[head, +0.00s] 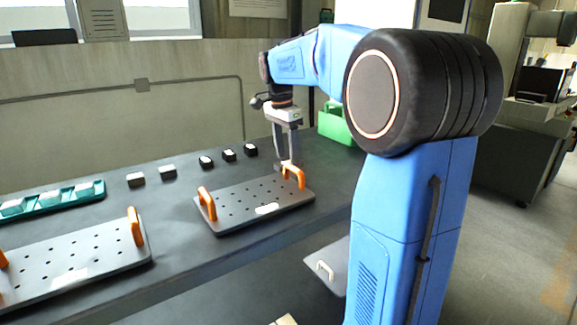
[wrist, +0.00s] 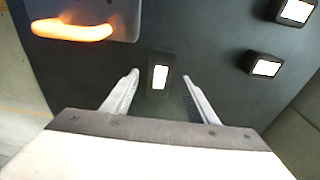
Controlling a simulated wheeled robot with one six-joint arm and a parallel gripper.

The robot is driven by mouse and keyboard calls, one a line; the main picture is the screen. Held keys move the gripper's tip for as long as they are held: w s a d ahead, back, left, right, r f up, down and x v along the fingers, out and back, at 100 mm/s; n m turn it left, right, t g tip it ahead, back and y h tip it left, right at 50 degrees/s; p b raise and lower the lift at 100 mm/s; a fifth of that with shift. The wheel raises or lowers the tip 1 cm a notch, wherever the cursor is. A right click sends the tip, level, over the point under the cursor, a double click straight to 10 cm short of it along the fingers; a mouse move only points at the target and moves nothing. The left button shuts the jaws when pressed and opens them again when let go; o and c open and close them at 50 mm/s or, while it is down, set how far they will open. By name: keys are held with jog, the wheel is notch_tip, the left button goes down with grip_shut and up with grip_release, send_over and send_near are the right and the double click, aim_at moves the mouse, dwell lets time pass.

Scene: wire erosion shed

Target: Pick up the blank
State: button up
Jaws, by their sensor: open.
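A small dark block with a white top, which I take to be the blank (wrist: 160,72), lies on the dark bench in the wrist view. It sits between and just beyond the tips of my gripper (wrist: 160,77), with a gap on each side. My gripper is open and empty. In the head view my gripper (head: 285,159) points down beside the right orange handle (head: 294,177) of a perforated plate (head: 240,208). The block there is mostly hidden by the fingers and handle. Two similar blocks (wrist: 264,66) (wrist: 296,11) lie to the right in the wrist view.
A row of several dark blocks with pale tops (head: 206,162) runs left along the bench (head: 180,215). A second perforated plate (head: 75,265) with orange handles and a green tray (head: 55,200) are at the left. A green box (head: 335,124) stands behind my arm.

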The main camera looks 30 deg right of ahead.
jog(key=shift+d+f, duration=0.1)
jog(key=shift+f, duration=0.7)
grip_shut()
